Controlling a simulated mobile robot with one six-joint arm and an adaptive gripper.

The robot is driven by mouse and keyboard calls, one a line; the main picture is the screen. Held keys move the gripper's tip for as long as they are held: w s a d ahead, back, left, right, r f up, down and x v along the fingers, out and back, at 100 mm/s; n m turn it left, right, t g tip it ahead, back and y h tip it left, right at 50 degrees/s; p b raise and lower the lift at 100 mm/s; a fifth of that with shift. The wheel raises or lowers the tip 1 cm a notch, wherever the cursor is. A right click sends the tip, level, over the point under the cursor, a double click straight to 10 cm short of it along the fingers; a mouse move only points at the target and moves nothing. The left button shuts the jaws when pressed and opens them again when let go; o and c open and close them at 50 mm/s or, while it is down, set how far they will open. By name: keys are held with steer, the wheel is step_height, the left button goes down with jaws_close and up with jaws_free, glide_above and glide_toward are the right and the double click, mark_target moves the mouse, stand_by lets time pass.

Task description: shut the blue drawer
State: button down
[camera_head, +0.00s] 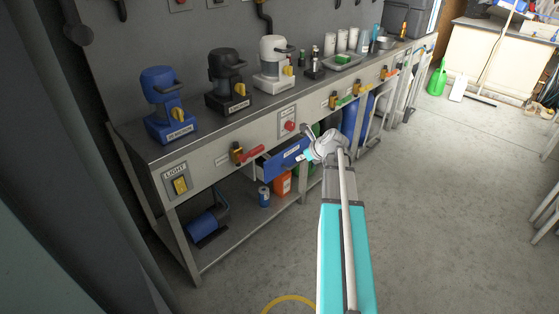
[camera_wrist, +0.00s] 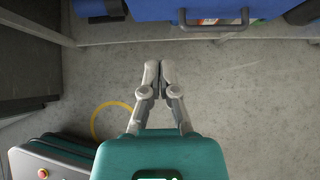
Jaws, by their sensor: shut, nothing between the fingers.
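The blue drawer (camera_head: 282,160) sticks out from under the grey workbench, so it stands open. In the wrist view its blue front (camera_wrist: 160,9) spans the top edge, with a grey bar handle (camera_wrist: 214,26). My gripper (camera_wrist: 160,66) has its two fingertips together, with nothing between them. The fingertips show below the drawer front in the wrist view, apart from it. In the head view my wrist is beside the drawer's right end and hides part of what lies there.
The workbench (camera_head: 228,135) carries a blue machine (camera_head: 166,108), a black one (camera_head: 228,82) and a white one (camera_head: 274,66). A red lever (camera_head: 250,154) is left of the drawer. An orange container (camera_head: 283,183) and a blue can (camera_head: 264,196) stand below.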

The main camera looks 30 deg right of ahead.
steer(key=b, duration=0.7)
glide_toward(276, 161)
steer(key=x, duration=0.6)
steer(key=shift+s+f, duration=0.25)
steer(key=shift+s, duration=0.1)
steer(key=shift+w+a, duration=0.25)
steer(key=shift+w, duration=0.3)
